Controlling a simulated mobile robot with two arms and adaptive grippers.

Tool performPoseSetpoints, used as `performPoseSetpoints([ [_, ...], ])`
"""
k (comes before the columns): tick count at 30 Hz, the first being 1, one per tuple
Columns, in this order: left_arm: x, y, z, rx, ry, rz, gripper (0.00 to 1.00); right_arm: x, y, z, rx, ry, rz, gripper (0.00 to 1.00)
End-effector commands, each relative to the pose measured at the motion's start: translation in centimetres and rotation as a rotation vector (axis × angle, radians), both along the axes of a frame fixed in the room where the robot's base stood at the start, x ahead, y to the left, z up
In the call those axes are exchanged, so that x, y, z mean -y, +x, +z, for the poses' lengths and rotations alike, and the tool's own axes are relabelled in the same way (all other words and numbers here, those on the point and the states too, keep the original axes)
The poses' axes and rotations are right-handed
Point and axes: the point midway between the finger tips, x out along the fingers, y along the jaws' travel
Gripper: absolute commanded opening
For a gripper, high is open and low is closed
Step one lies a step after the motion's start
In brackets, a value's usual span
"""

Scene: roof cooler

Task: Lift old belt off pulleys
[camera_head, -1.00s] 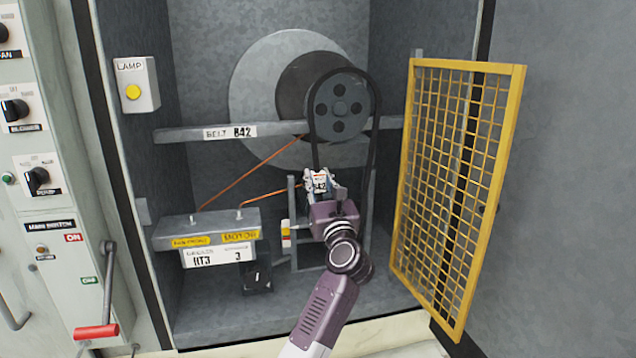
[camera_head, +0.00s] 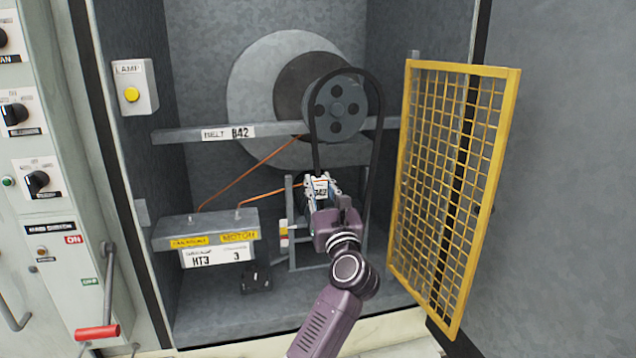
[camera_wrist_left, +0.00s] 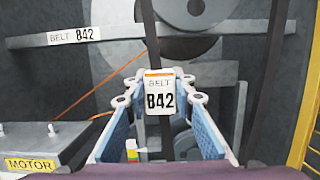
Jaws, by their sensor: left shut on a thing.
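The old belt (camera_head: 377,150) is a black loop. It hangs around the upper pulley (camera_head: 341,107), a grey wheel with round dark holes, and runs down on both sides of it. It also shows in the left wrist view (camera_wrist_left: 268,75). My left gripper (camera_head: 321,186) is shut on the white tag marked B42 (camera_wrist_left: 160,97), at the belt's left run. The gripper and tag hide the lower part of that run and most of the lower pulley (camera_wrist_left: 187,146). My right gripper is in neither view.
The yellow mesh guard (camera_head: 406,170) stands open at the right. A shelf rail (camera_head: 175,136) labelled BELT B42 crosses behind the pulley. A motor box (camera_head: 207,226) with orange wires and a small dark object (camera_head: 256,279) are at lower left. A red-handled lever (camera_head: 97,333) is far left.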

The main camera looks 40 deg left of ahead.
Motion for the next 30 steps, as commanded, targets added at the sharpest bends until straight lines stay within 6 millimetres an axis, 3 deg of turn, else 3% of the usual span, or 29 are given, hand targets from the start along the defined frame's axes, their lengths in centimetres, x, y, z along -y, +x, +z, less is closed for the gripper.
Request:
performPoseSetpoints([
  [30,3.1,-2.7,0.4,0.001,0.001,0.000,0.00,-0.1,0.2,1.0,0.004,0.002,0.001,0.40],
])
